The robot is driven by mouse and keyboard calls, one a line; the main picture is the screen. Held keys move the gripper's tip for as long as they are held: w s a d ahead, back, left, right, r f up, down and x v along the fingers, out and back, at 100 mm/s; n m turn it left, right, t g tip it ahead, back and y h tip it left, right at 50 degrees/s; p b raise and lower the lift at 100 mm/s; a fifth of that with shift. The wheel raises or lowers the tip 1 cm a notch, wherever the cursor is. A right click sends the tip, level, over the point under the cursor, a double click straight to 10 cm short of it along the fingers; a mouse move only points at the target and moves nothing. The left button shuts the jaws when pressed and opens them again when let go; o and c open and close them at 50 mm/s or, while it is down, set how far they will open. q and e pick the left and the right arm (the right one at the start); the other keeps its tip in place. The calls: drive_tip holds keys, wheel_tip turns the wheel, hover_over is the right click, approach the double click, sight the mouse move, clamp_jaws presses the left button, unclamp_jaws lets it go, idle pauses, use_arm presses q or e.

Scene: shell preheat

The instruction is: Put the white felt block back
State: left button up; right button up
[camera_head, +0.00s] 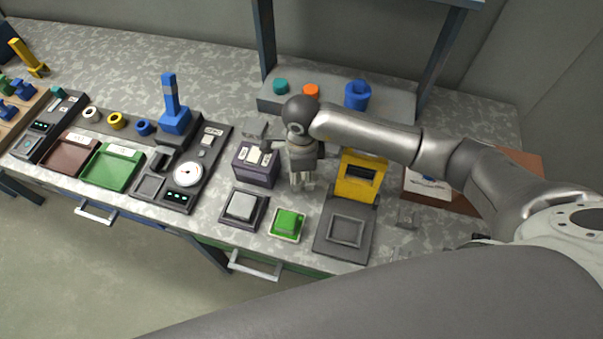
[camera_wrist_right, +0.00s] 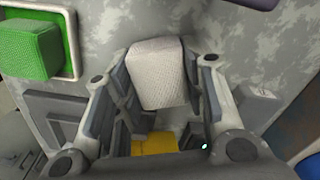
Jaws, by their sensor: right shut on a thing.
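My right gripper (camera_head: 301,186) is shut on the white felt block (camera_wrist_right: 157,75), which shows between its two fingers in the right wrist view. In the head view, the gripper points down just right of a dark purple box (camera_head: 257,172) with pale pieces on top. The block is mostly hidden by the fingers there. The gripper is above and behind the green block (camera_head: 287,222) in its white-rimmed tray, which also shows at the upper left of the right wrist view (camera_wrist_right: 28,50). My left gripper is not in view.
A dark tray with a light grey block (camera_head: 241,206) lies left of the green block. A yellow device (camera_head: 358,180) stands behind a dark plate with a square recess (camera_head: 345,232). A gauge panel (camera_head: 187,174) and blue joystick-like post (camera_head: 173,110) stand further left.

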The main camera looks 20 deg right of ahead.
drive_tip(key=shift+f, duration=0.6)
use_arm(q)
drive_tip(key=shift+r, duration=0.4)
use_arm(e)
drive_tip(key=shift+f, duration=0.25)
drive_tip(key=o, duration=1)
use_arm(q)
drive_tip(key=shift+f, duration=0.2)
use_arm(e)
drive_tip(key=shift+r, duration=0.1)
drive_tip(key=shift+r, duration=0.15)
use_arm(q)
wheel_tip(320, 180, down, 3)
drive_tip(key=b, duration=0.3)
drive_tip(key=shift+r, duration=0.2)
use_arm(e)
wheel_tip(320, 180, up, 12)
